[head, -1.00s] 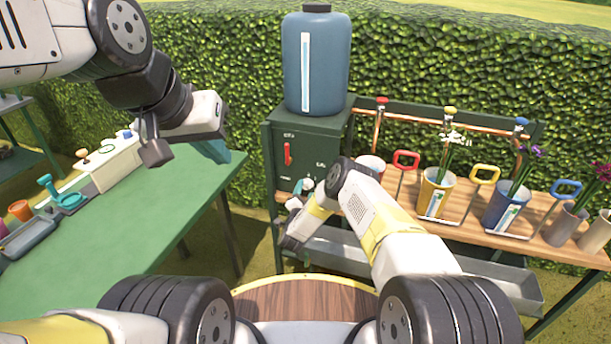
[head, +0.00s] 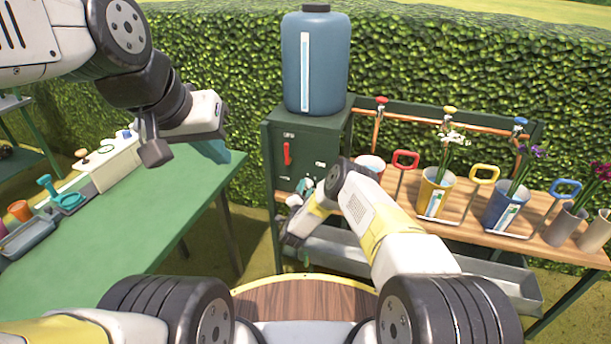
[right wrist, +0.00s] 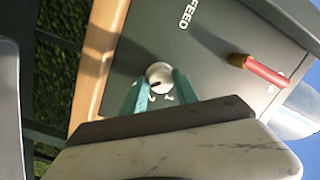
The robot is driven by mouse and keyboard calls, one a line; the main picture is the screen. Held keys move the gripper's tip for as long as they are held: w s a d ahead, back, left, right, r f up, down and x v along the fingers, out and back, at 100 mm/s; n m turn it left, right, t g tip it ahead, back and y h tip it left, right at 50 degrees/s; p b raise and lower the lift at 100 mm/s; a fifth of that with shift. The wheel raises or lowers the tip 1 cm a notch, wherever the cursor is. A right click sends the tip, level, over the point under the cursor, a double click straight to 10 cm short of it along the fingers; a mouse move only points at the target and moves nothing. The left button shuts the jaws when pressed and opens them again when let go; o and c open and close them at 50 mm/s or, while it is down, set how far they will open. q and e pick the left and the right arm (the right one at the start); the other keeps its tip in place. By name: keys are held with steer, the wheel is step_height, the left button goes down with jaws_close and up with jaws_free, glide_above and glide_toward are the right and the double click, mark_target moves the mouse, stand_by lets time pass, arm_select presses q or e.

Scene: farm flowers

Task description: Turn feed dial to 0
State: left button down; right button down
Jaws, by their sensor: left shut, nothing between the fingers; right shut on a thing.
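The feed dial (right wrist: 159,76) is a small white knob with a dark pointer mark, on a dark green panel under the word FEED in the right wrist view. My right gripper (right wrist: 159,88) has its teal fingers shut on the dial, one on each side. In the head view my right gripper (head: 305,187) is at the lower front of the green cabinet (head: 308,135), and my wrist covers much of that spot. The scale marks near the dial are partly hidden by the fingers. My left gripper (head: 214,150) is shut and empty above the green table.
A red lever (head: 287,153) is on the cabinet front above the dial; it also shows in the right wrist view (right wrist: 258,68). A blue tank (head: 315,62) stands on the cabinet. A wooden bench (head: 460,226) with flower pots is at right, the green table (head: 140,215) at left.

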steer(key=shift+n, duration=0.3)
steer(key=n, duration=0.5)
steer(key=shift+a+r+g, duration=0.15)
steer(key=shift+r+g, duration=0.05)
steer(key=shift+g, duration=0.2)
steer(key=n, duration=0.3)
steer(key=shift+w+n, duration=0.1)
steer(key=shift+n, duration=0.2)
steer(key=n+h, duration=0.1)
steer(key=n, duration=0.4)
steer(key=n+h, duration=0.1)
steer(key=n, duration=0.4)
steer(key=n+g+h, duration=0.1)
steer(key=n, duration=0.4)
steer(key=shift+a, duration=0.2)
